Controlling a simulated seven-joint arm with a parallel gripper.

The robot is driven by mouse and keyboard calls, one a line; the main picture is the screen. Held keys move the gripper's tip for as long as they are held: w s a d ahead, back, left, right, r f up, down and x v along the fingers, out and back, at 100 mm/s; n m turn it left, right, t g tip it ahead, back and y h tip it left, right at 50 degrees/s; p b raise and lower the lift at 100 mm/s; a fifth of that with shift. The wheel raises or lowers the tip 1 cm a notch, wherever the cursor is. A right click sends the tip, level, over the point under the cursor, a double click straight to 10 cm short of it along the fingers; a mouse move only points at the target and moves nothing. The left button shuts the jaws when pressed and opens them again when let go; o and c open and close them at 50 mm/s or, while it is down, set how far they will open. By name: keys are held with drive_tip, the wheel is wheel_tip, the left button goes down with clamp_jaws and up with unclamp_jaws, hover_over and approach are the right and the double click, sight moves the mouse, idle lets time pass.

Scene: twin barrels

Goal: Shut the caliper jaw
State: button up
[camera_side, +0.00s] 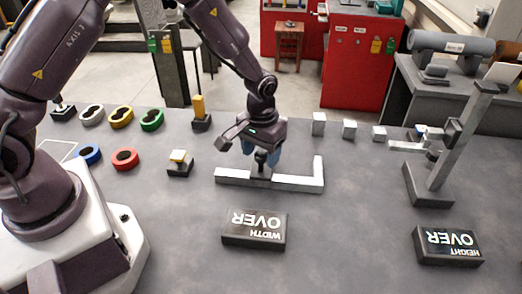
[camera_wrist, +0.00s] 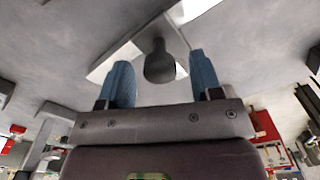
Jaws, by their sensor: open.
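The caliper (camera_side: 300,182) is a pale grey L-shaped piece lying on the table, with an upturned jaw (camera_side: 318,170) at its right end. A dark rounded knob (camera_side: 261,157) stands on its middle part; it also shows in the wrist view (camera_wrist: 160,66). My gripper (camera_side: 262,150) is over the caliper with its blue fingers open on either side of the knob. In the wrist view, my gripper (camera_wrist: 162,82) shows clear gaps between each finger and the knob. My gripper hides part of the caliper, so the sliding jaw's exact position is unclear.
A dark block marked OVER WIDTH (camera_side: 254,230) lies in front, and one marked OVER HEIGHT (camera_side: 447,246) lies at right. A height gauge (camera_side: 430,190) stands at right. Several grey blocks (camera_side: 349,130) stand behind.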

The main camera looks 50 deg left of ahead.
drive_tip(key=c, duration=0.8)
drive_tip(key=w+d, duration=0.7)
drive_tip(key=shift+w+d, duration=0.2)
drive_tip(key=shift+w, duration=0.05)
drive_tip(key=shift+r, duration=0.1)
drive_tip(key=o, duration=0.8)
drive_tip(key=shift+d, duration=0.1)
wheel_tip(320, 180, up, 13)
